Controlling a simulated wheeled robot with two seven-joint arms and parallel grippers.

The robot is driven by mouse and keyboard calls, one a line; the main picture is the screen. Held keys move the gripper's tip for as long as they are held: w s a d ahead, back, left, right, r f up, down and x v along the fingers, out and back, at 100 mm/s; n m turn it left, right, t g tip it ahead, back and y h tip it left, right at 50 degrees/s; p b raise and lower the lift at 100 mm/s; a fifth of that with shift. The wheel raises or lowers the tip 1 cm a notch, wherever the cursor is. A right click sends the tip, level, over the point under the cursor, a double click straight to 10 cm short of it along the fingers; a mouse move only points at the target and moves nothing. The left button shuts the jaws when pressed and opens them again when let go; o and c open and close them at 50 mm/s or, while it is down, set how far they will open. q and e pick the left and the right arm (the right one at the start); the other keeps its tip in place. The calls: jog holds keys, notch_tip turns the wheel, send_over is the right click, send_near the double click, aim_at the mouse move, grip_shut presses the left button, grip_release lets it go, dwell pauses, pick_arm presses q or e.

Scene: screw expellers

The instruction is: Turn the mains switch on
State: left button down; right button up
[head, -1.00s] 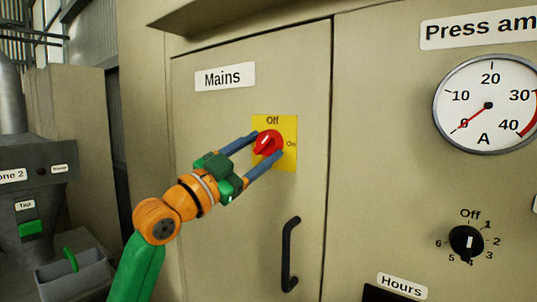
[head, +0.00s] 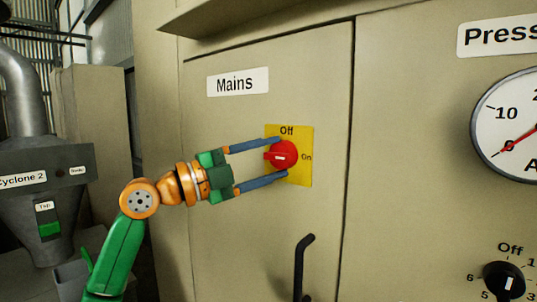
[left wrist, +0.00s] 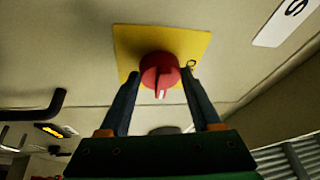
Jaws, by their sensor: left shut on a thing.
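The red mains switch (head: 287,155) sits on a yellow plate (head: 303,176) on the beige cabinet door, under the "Mains" label. "Off" is above the knob and "On" at its right. Its raised bar, with a white mark, lies about level, in line with "On". My left gripper (head: 281,157) comes from the left, its blue fingers shut on the knob, one above and one below. In the left wrist view the red knob (left wrist: 160,72) stands between both fingertips, on its yellow plate (left wrist: 190,42). My right gripper is not in view.
A black door handle (head: 304,265) stands out below the switch. At the right are a round gauge (head: 515,125) and a black selector knob (head: 503,281). A ledge juts out above the door. A grey cyclone unit (head: 50,160) stands at the left.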

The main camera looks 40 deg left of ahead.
pick_arm(q)
jog(key=shift+m, duration=0.4)
jog(key=shift+c, duration=0.4)
grip_release()
jog(key=s+b, duration=0.1)
jog(key=s+a+f+b, duration=0.1)
jog(key=shift+s+a+f+b, duration=0.1)
jog(key=shift+s+f+b, duration=0.05)
jog(key=shift+b, duration=0.15)
jog(key=v, duration=0.1)
jog(key=b+v, duration=0.1)
jog(key=v, duration=0.2)
jog(key=shift+s+r+b, duration=0.25)
jog(key=shift+r+b, duration=0.1)
jog(key=shift+r, duration=0.15)
jog(key=shift+a, duration=0.1)
